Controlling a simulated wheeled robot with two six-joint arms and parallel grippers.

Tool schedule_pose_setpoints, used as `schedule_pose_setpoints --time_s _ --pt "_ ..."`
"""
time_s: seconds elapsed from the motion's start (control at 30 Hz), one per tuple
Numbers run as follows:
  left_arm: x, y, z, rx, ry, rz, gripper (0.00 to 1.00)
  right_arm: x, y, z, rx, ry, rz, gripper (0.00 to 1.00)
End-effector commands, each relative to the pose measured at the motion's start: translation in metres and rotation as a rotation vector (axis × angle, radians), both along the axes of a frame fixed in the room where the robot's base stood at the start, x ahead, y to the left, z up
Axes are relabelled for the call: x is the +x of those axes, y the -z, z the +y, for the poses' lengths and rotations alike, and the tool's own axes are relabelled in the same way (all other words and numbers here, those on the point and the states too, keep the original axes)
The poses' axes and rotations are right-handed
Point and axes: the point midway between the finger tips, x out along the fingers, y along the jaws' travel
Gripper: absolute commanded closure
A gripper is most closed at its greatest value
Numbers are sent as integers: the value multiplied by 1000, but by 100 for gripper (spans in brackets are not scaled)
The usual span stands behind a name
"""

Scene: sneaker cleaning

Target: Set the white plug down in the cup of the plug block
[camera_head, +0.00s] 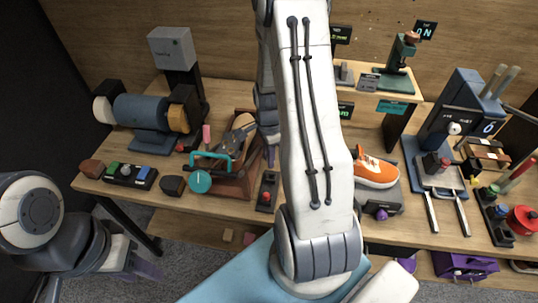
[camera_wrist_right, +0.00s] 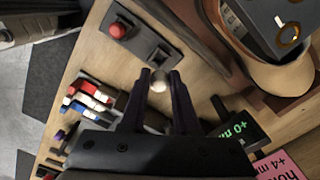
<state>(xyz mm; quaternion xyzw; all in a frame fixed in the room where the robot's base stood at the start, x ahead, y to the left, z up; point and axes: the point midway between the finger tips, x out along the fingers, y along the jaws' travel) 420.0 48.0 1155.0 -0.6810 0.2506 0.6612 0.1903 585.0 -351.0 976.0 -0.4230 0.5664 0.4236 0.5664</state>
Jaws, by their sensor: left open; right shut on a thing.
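In the right wrist view, the white plug (camera_wrist_right: 157,86) sits between the dark fingertips of my right gripper (camera_wrist_right: 161,76), which is shut on it. The plug block (camera_wrist_right: 140,37) is a dark block just beyond the fingertips, with a red knob at one end and a square cup (camera_wrist_right: 161,56) at the near end. The plug appears close to the cup; its height above the block is unclear. In the head view, the plug block (camera_head: 267,191) stands near the table's front edge, and my arm hides the plug. My left gripper (camera_head: 105,277) is open and empty at lower left, off the table.
In the head view, a wooden stand with a teal-handled tool (camera_head: 202,180) is left of the block. An orange sneaker (camera_head: 374,170) stands to the right. In the right wrist view, a green-lettered display (camera_wrist_right: 240,129) and a brown sole (camera_wrist_right: 278,78) are close to the right finger.

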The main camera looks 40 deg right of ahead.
Motion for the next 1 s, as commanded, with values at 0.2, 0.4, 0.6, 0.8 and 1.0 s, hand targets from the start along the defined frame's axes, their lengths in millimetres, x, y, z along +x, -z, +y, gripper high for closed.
schedule_pose_setpoints --time_s 0.2,0.4,0.6,0.8,1.0 --pt "0 20 0 0 1 0 55 -1 25 -1 0 2 0 100" --pt "0 32 0 0 2 0 55 -1 42 -1 0 3 0 100" --pt "0 35 0 0 2 0 55 -1 47 -2 0 3 -1 100" --pt "0 35 0 0 2 0 55 -1 46 -2 0 3 -1 100" --pt "0 35 0 0 2 0 55 -1 46 -2 0 2 -1 100"
